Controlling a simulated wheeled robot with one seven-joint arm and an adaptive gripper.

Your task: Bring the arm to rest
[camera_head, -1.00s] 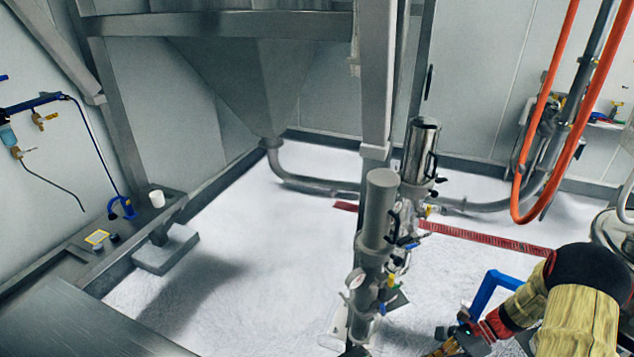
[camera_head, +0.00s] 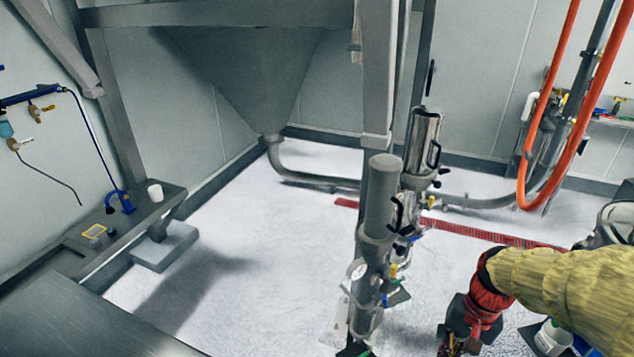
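My arm, in a yellow padded sleeve, reaches in from the right edge of the head view. Its red wrist leads down to a dark end piece, and my gripper (camera_head: 455,346) hangs low at the bottom edge, partly cut off. Its fingers are too small and dark to show whether they are open or shut. No held object can be made out. The gripper is to the right of the grey vertical pipe assembly (camera_head: 381,208), apart from it in the picture.
A white bucket (camera_head: 552,338) stands beside my arm at the lower right. Orange hoses (camera_head: 597,75) hang at the right. A steel hopper (camera_head: 255,75) stands behind. A bench with a white cup (camera_head: 155,195) is at the left. The white floor (camera_head: 270,270) between is clear.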

